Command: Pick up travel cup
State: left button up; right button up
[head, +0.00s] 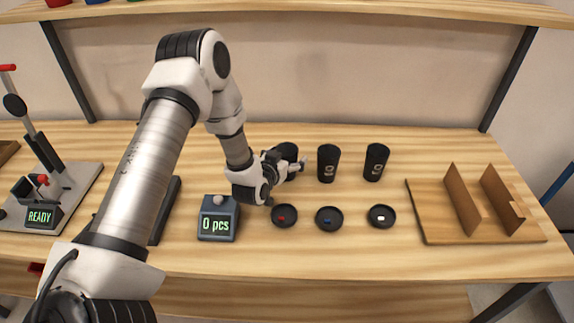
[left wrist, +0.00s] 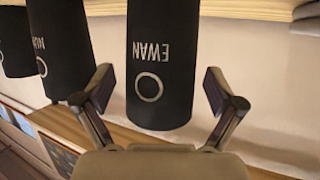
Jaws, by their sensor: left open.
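Three black travel cups stand in a row at the back of the table. The left one (head: 288,150) is partly hidden behind my left gripper (head: 290,170); the middle one (head: 328,163) and the right one (head: 376,162) show clearly. In the left wrist view the picture is upside down, and a cup marked EWAN (left wrist: 160,60) with a ring mark lies between the two spread fingers, with a gap at each side. Another marked cup (left wrist: 60,45) shows beside it, with part of a further one at the edge. My right gripper is not in view.
Three black lids with red (head: 284,215), blue (head: 329,218) and white (head: 381,216) centres lie in front. A counter box (head: 219,218) reads 0 pcs. A wooden stand (head: 430,215) is at right, a press (head: 60,185) reading READY at left. A shelf (head: 300,12) hangs above.

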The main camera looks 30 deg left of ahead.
pick_arm(q)
jog(key=shift+s, duration=0.1)
jog(key=c, duration=0.8)
jog(key=shift+c, duration=0.2)
jog(key=shift+r, duration=0.15)
